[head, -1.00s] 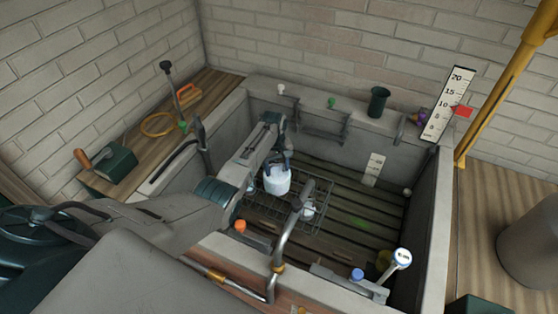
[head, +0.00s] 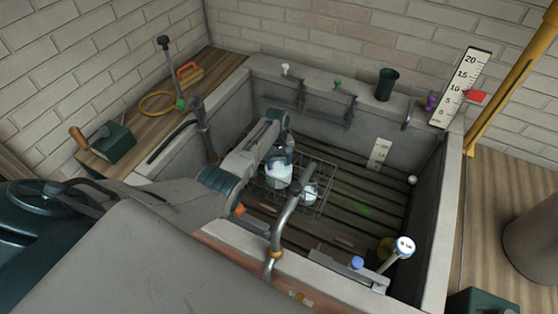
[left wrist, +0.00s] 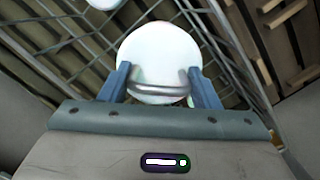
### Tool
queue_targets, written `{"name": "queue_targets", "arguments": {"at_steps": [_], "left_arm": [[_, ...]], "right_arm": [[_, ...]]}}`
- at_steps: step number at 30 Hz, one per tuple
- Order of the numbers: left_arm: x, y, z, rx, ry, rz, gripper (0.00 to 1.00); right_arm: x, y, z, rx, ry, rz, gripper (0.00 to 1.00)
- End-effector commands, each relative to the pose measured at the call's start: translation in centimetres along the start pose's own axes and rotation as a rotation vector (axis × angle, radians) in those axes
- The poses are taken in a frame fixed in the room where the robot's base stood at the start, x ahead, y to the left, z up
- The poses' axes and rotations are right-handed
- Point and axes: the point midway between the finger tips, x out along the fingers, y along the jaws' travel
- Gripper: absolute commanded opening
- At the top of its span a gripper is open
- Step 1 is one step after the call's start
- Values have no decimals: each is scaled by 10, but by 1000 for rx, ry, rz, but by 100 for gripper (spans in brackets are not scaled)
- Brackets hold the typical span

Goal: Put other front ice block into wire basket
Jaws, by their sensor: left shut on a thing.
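A white rounded ice block (head: 277,174) with a metal handle hangs from my left gripper (head: 279,153). In the left wrist view the same block (left wrist: 150,55) shows as a pale disc, with both blue fingers of the gripper (left wrist: 157,85) shut at its handle. The block is in or just above the wire basket (head: 328,170); I cannot tell whether it touches the bottom. A second white block (head: 309,191) sits in the basket beside it, partly behind a grey pipe. Its edge also shows in the left wrist view (left wrist: 103,3). My right gripper is not in view.
The basket stands in a grey stone trough (head: 425,235) with a slatted floor. A curved metal pipe (head: 283,222) rises in front of the basket. A blue-capped item (head: 357,263) and a white-topped gauge (head: 404,246) are at the near right. Slats right of the basket are mostly clear.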

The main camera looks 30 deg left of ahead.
Motion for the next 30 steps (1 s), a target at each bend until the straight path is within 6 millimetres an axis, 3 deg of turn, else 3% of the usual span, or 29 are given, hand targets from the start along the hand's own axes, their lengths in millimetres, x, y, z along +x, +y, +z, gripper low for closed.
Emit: {"name": "queue_targets", "arguments": {"at_steps": [6,7,10,16,19,30], "left_arm": [[-2,1,-1,0,2,1,0],[-2,1,-1,0,2,1,62],[-1,1,0,0,1,1,82],[-1,0,0,0,0,0,82],[1,0,0,0,-1,-1,100],[0,0,0,0,-1,0,100]], "right_arm": [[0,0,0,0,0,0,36],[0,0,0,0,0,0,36],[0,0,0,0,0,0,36],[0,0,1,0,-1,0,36],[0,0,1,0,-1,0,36],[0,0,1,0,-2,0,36]]}}
